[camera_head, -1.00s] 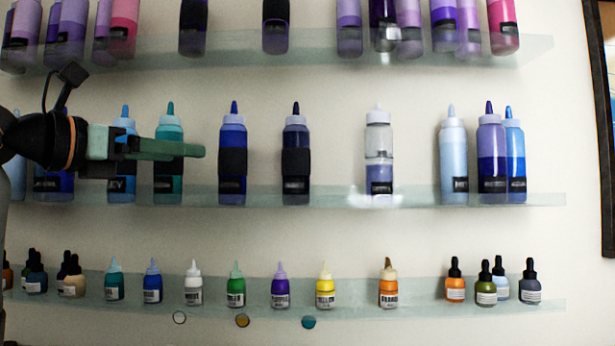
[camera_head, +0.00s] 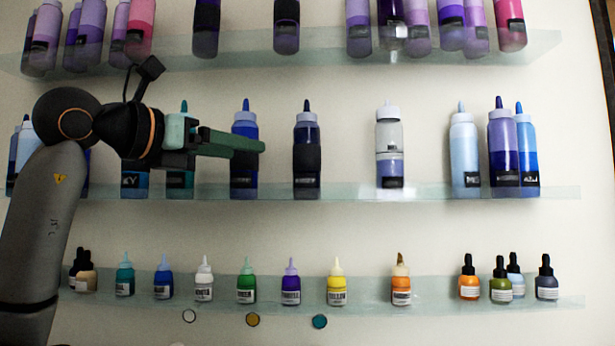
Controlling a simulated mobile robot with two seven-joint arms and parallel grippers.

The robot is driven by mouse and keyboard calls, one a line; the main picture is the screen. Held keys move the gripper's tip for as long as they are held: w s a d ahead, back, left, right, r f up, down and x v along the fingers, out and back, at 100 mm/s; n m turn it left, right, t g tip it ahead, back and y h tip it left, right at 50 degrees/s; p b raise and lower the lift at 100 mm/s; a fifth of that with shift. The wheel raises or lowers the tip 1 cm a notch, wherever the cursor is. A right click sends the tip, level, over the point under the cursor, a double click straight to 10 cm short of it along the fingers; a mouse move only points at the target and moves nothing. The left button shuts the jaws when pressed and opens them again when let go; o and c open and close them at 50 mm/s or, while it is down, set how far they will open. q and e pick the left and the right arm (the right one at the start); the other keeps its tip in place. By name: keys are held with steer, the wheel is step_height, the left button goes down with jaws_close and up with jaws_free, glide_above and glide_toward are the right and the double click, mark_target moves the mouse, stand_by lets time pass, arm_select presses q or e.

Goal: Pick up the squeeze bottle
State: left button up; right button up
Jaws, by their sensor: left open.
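Several squeeze bottles with pointed caps stand upright on the middle glass shelf (camera_head: 350,194). They include a blue bottle with a dark band (camera_head: 244,182), a dark navy bottle with a black band (camera_head: 306,135), a half-clear bottle with a white cap (camera_head: 389,140) and a pale blue bottle (camera_head: 464,150). Which one the task means cannot be told. My left gripper (camera_head: 258,147) is open and seen side-on, its green fingers pointing right. The fingers cross in front of the blue bottle and partly hide it; contact cannot be told. My right gripper is not in view.
More bottles, purple and pink, stand on the upper shelf (camera_head: 330,42). Small dropper bottles line the lower shelf (camera_head: 370,304), including a yellow one (camera_head: 337,290). Wide gaps flank the half-clear bottle on the middle shelf.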

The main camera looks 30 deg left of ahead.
mark_target(298, 156)
arm_select(q)
steer(key=w+d, duration=0.1)
steer(key=w, duration=0.2)
steer(key=w+d, duration=0.1)
steer(key=w, duration=0.1)
steer(key=w+d, duration=0.1)
steer(key=w, duration=0.2)
steer(key=shift+w+d+r+p, duration=0.15)
steer(key=shift+w+d+p, duration=0.15)
steer(key=shift+d+p, duration=0.1)
steer(key=shift+w+d+f+p, duration=0.2)
steer(key=shift+w+p, duration=0.3)
steer(key=shift+w, duration=0.9)
steer(key=shift+w+d+f+p, duration=0.15)
steer(key=shift+w+p, duration=0.35)
steer(key=shift+w, duration=0.85)
steer(key=shift+r, duration=0.1)
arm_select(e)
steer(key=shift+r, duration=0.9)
arm_select(q)
jaws_close()
